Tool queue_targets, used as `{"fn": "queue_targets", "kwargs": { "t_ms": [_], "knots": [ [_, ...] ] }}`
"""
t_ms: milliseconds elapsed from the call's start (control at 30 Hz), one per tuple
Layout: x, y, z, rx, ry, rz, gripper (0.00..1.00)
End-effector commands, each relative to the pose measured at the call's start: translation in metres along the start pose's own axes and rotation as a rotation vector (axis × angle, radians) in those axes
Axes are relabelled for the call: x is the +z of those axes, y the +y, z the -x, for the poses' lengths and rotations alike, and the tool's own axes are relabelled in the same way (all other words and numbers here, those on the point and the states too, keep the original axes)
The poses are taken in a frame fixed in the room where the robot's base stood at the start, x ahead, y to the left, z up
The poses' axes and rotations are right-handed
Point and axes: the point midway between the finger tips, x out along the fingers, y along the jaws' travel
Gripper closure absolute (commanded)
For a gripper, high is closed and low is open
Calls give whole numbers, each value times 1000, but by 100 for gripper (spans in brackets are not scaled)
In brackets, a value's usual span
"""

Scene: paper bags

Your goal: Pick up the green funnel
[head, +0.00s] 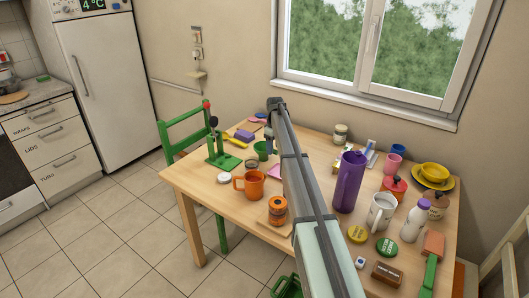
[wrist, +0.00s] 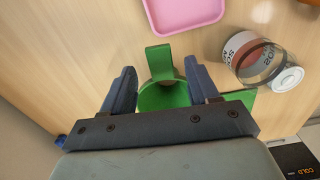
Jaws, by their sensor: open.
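The green funnel (wrist: 163,94) shows in the wrist view between the two dark blue fingers of my gripper (wrist: 160,72). Its round body is partly hidden by the gripper's front plate, and a flat green tab (wrist: 159,60) sticks out from it towards the top of the picture. The fingers are apart, one on each side of it, with no clear contact. In the head view the green funnel (head: 261,148) is at the far left part of the table, just left of my arm. The fingers are largely hidden by my arm there.
A pink tray (wrist: 185,12) and a clear labelled jar (wrist: 250,58) are close by in the wrist view. A green stand (head: 222,159) is left of the funnel, and an orange mug (head: 250,185) is nearer. A purple pitcher (head: 349,182) and several items crowd the table's right side.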

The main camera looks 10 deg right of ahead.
Motion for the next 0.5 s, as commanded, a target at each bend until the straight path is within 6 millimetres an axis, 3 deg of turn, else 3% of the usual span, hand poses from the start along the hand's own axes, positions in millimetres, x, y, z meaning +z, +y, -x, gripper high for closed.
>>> {"fn": "queue_targets", "kwargs": {
  "t_ms": [167,500],
  "knots": [
    [1,-1,-10,-1,-1,0,40],
    [3,-2,-50,-1,-1,0,40]
  ]
}}
